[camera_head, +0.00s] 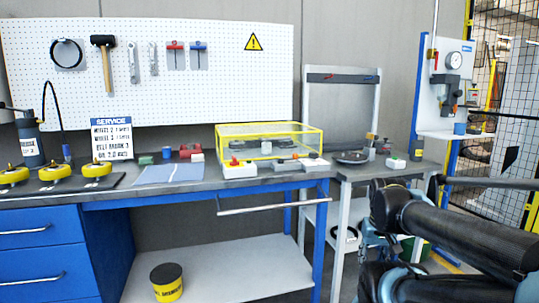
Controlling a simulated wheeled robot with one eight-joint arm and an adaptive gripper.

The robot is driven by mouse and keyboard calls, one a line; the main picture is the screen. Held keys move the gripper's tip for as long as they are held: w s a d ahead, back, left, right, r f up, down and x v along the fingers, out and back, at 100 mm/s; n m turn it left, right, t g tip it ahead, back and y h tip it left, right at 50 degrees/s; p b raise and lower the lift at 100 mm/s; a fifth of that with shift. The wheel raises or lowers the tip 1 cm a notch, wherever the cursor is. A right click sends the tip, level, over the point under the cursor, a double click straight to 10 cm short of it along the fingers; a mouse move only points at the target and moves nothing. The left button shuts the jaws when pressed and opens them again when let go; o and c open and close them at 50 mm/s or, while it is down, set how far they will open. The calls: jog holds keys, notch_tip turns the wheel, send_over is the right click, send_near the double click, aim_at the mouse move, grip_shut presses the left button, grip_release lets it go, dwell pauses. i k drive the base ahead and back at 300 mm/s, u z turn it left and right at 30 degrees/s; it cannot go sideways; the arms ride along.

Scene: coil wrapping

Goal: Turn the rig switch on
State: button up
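A white box with a red control on top (240,168) stands at the bench's front edge, before the yellow-framed clear case (268,143). A second white box (313,161) stands to its right, with a small grey part between them. A white box with a green button (396,164) sits on the right-hand table. I cannot tell which of these is the rig switch, or its setting. My black arm fills the lower right, apart from the boxes. Pale blue-grey parts show partly behind it, possibly my gripper; its fingers cannot be made out.
The grey bench (205,188) holds yellow wheels (96,169), a service sign (112,139) and a blue-grey sheet (168,174). A dark round plate (351,157) lies on the right-hand table. A rail (273,205) runs below the bench front.

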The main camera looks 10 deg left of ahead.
aim_at(235, 163)
jog(key=z, duration=0.35)
jog(key=i, duration=0.55)
jog(key=u, duration=1.25)
